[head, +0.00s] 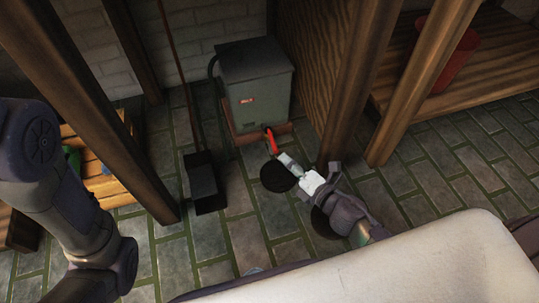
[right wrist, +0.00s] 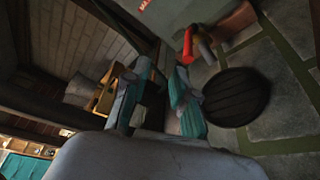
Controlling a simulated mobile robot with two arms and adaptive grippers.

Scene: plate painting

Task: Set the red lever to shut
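The red lever (head: 271,141) sticks out low on the front of a grey metal box (head: 257,85) and slopes down toward the floor. It also shows in the right wrist view (right wrist: 188,45), just beyond the fingertips. My right gripper (head: 285,160) is at the lever's lower end in the head view. In the right wrist view its two teal-padded fingers (right wrist: 162,82) stand apart with nothing between them. The lever lies past the right-hand finger; I cannot tell whether they touch. My left arm shows at the left, but its gripper is out of view.
A wooden post (head: 349,80) stands close to the right of the box. A dark dustpan-like thing (head: 201,180) stands at its left. A round dark disc (head: 277,177) lies on the floor below the lever. A red bucket (head: 452,55) sits on a wooden shelf at the right.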

